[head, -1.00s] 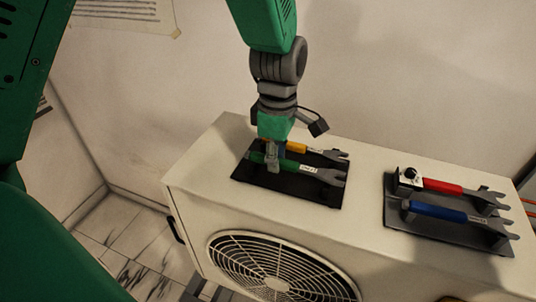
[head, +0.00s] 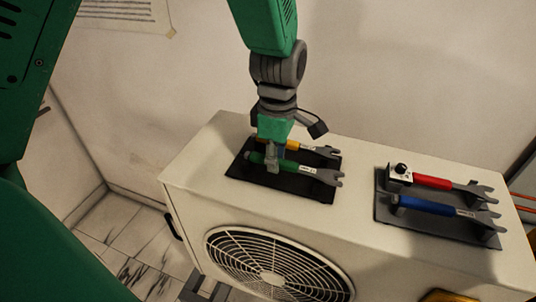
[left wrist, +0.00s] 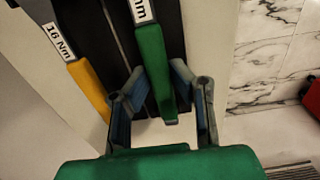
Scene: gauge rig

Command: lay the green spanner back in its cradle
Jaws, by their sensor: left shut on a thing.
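The green spanner (head: 296,169) lies level over the front half of a black cradle plate (head: 300,191), its open jaw to the right. My left gripper (head: 272,166) points down and is shut on its green handle. In the left wrist view my left gripper's fingers (left wrist: 160,76) stand on both sides of the green handle (left wrist: 150,52). I cannot tell whether the spanner rests on the cradle's supports or hangs just above them. My right gripper is not in view.
A yellow spanner (head: 293,145) lies behind, parallel and close. A second dark plate (head: 397,220) at the right holds a red spanner (head: 432,182), a blue spanner (head: 427,205) and a knobbed box (head: 400,174). The white fan unit (head: 352,215) has free top between the plates.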

